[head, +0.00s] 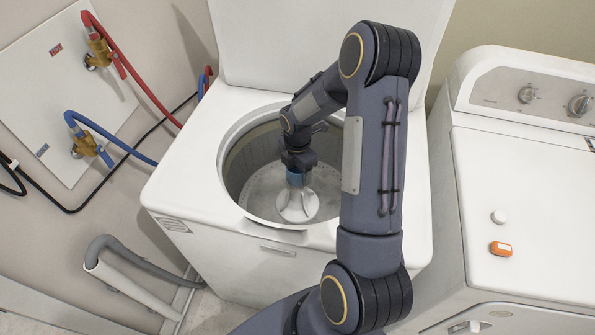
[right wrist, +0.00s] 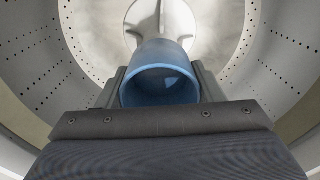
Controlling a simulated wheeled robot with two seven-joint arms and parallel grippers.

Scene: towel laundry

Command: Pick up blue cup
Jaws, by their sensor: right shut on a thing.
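The blue cup (right wrist: 160,84) is between the fingers of my right gripper (right wrist: 160,90) in the right wrist view, its open mouth facing the camera. In the head view a small part of the cup (head: 297,178) shows below my right gripper (head: 298,166), which reaches down into the washer drum. The gripper is shut on the cup, above the white agitator (head: 297,205). I cannot tell whether the cup touches the agitator. My left gripper is not in view.
The top-loading washer (head: 190,190) has its lid (head: 270,40) up, and its drum rim surrounds my right arm. Hoses and valves are on the left wall.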

